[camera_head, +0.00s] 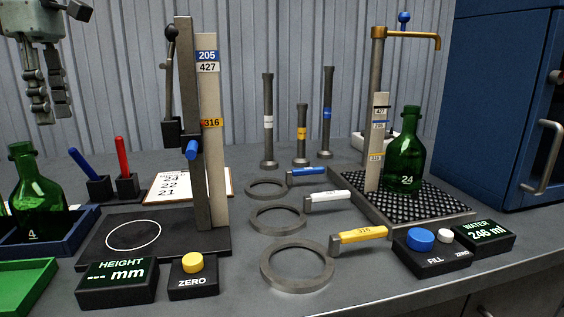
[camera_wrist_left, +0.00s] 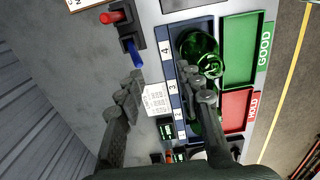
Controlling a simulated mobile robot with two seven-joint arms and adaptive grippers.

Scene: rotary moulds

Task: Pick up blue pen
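The blue pen (camera_head: 80,162) stands tilted in a small black holder (camera_head: 99,188) at the left of the table; it also shows in the left wrist view (camera_wrist_left: 136,55). A red pen (camera_head: 122,155) stands in a similar holder beside it. My left gripper (camera_head: 55,115) hangs above and to the left of the blue pen, apart from it. In the left wrist view its two fingers (camera_wrist_left: 170,84) are spread with nothing held between them, and the blue pen lies beyond the fingertips. My right gripper is out of view.
A green bottle (camera_head: 38,190) stands in a blue tray (camera_head: 46,240) left of the height gauge (camera_head: 187,120). A paper sheet (camera_head: 165,186) lies right of the pens.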

